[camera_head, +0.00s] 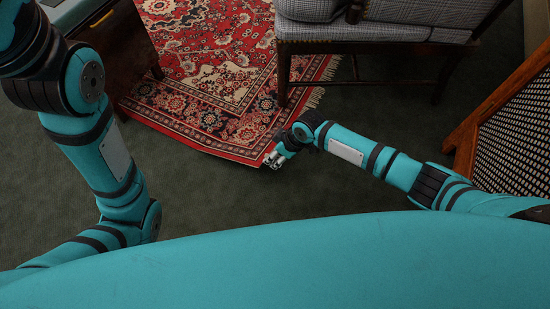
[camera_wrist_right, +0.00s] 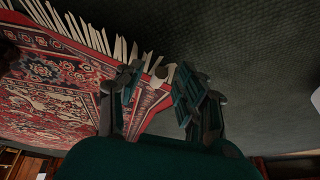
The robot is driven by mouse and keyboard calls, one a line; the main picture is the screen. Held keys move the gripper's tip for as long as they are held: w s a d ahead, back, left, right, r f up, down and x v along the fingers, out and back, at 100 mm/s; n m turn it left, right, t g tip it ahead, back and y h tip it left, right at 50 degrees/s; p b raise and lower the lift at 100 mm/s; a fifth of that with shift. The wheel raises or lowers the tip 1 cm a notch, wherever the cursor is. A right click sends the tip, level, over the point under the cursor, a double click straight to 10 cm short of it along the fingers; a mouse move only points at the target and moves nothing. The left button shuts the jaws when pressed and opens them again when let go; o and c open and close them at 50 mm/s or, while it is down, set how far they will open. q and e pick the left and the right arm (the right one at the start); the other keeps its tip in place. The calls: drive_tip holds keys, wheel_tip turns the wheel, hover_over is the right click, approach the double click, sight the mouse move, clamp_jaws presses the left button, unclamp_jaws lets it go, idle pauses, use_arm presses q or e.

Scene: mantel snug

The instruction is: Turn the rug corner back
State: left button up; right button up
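The red patterned rug (camera_head: 205,75) lies on the dark green carpet, with pale fringe along its right edge. Its near corner (camera_head: 258,160) points toward me and meets my right gripper (camera_head: 274,160). In the right wrist view the rug (camera_wrist_right: 60,95) and its fringe run up to the right gripper (camera_wrist_right: 160,82). There the two fingers stand apart, with the rug's corner (camera_wrist_right: 158,68) showing between them. I cannot tell whether either finger touches the rug. My left arm is raised at the left, and its gripper is out of the frame.
A plaid chair (camera_head: 385,30) with dark wooden legs stands at the back right, one leg by the rug's fringe. A wooden panel with woven mesh (camera_head: 515,140) is at the right. A dark wooden piece of furniture (camera_head: 115,45) stands at the left. Bare carpet (camera_head: 210,190) lies nearer me.

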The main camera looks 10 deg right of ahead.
drive_tip(key=shift+a+f, duration=0.1)
drive_tip(key=shift+f, duration=0.15)
clamp_jaws()
idle(0.3)
